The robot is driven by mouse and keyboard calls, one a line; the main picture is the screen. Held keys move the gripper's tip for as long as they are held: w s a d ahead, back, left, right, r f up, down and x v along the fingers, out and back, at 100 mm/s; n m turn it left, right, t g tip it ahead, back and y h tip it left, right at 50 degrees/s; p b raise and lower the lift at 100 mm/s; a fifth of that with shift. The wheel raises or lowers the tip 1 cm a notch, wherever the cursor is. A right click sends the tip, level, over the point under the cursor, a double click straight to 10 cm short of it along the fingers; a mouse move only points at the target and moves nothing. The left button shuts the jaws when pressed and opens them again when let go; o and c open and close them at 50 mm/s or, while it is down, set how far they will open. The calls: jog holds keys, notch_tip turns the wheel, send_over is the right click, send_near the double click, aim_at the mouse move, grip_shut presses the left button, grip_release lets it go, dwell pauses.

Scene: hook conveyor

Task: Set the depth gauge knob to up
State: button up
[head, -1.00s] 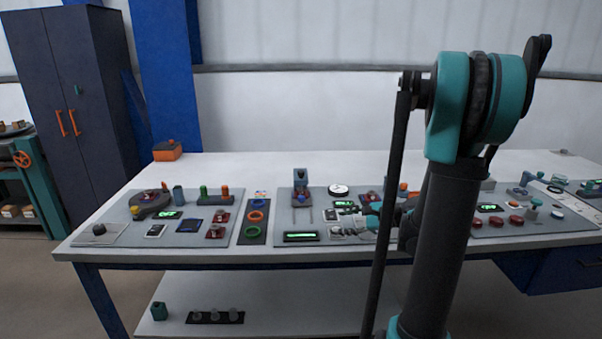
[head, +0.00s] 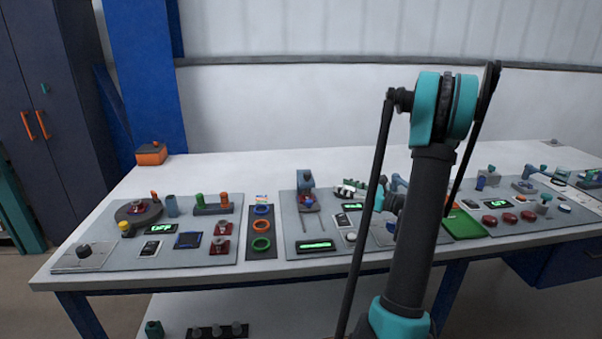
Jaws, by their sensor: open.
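On the middle control panel (head: 292,237), a small round white and black dial (head: 345,191) stands at the back, beside a blue post-like fixture. I cannot read which control is the depth gauge knob; my arm hides part of this panel.
A left panel (head: 100,239) carries a dark knob (head: 83,250), a readout and coloured posts. A dark strip holds coloured rings (head: 261,227). The right panel has red buttons (head: 508,218). A green tray (head: 463,226) lies behind my arm.

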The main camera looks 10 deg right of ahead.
aim_at(310, 174)
jog(key=x, duration=1.6)
jog(key=shift+w+a, duration=0.2)
jog(key=shift+a, duration=0.1)
grip_shut()
